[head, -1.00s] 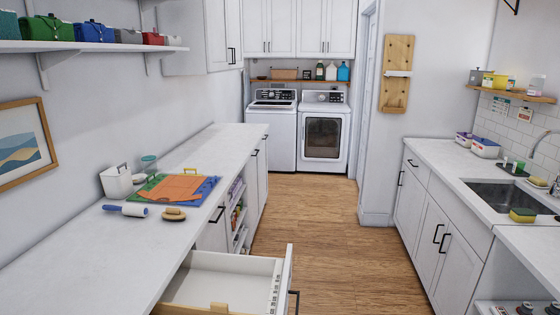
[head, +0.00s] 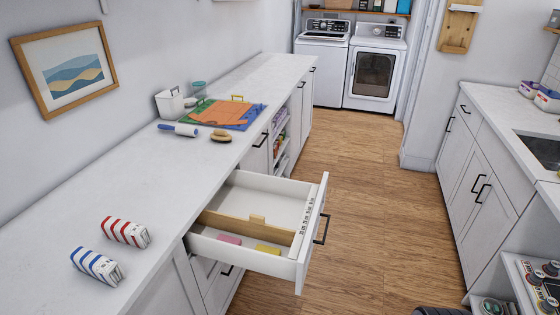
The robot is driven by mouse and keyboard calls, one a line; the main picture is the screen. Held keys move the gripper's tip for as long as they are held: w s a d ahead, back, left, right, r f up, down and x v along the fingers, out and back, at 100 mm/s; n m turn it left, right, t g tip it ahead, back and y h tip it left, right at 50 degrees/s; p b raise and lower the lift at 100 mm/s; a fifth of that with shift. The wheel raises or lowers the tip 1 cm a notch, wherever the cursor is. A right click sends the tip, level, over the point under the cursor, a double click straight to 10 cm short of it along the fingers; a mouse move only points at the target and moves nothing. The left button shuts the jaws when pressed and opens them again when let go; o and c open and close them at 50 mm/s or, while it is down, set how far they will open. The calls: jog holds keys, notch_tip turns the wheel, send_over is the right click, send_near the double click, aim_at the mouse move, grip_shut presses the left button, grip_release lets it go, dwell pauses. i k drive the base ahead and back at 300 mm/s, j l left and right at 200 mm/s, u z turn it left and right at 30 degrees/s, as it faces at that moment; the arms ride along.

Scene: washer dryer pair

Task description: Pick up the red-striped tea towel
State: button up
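The red-striped tea towel (head: 125,232) is folded into a white bundle with red stripes. It lies on the left white counter (head: 60,240), near the front edge, to the left of the open drawer. A similar blue-striped towel (head: 97,266) lies just nearer to me, apart from it. My gripper is not in view.
An open drawer (head: 260,225) juts from the counter, with a wooden divider, a pink item (head: 229,239) and a yellow item (head: 267,249) inside. A lint roller (head: 178,129), brush (head: 221,136) and coloured boards (head: 226,112) lie farther back. The wooden floor (head: 360,200) is clear in the middle.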

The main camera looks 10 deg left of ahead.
aim_at(120, 230)
jog(key=u, duration=1.85)
jog(key=i+j+z, duration=0.3)
jog(key=i+j, duration=0.15)
jog(key=i+j+z, duration=0.3)
jog(key=j, duration=0.3)
jog(key=i, duration=0.1)
